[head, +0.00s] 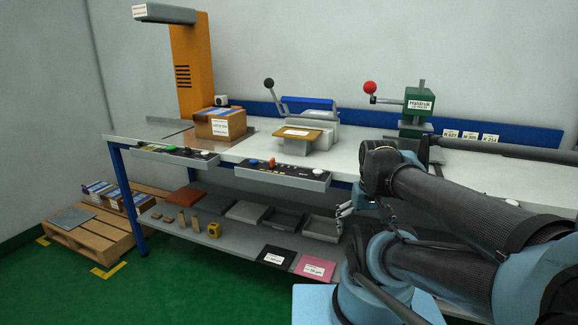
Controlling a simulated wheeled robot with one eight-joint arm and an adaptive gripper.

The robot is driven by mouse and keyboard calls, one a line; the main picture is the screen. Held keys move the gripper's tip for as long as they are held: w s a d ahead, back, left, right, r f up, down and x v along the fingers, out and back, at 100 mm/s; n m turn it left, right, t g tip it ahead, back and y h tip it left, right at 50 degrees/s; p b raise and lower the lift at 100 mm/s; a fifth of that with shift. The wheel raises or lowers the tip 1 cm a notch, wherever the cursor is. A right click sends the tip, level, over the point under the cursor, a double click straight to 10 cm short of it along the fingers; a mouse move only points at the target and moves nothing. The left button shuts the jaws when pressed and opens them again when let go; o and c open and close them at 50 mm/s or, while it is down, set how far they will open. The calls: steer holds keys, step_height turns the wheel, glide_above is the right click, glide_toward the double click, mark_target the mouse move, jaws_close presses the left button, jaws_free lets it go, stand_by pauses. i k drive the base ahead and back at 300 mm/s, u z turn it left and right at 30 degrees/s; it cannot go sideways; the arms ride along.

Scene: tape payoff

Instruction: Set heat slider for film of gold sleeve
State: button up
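A grey control panel (276,174) is on the table's front edge below the lever press. It carries a blue knob, a red one and small dark controls; which one is the heat slider is too small to tell. A second control panel (176,155), with red and green buttons, is to its left. A gold-tan labelled plate (298,134) is at the front of the lever press (318,128).
A labelled carton (220,123) stands under the orange column (192,68). A green press (417,108) with a red-ball lever is at right. The lower shelf (228,236) holds trays, small blocks, and black (276,256) and pink (315,266) labelled sheets. A pallet (95,230) is at left.

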mark_target(272, 161)
steer(key=z, duration=0.3)
steer(key=k, duration=1.35)
steer(key=u, duration=0.35)
steer(key=i, duration=1)
steer(key=z, duration=0.05)
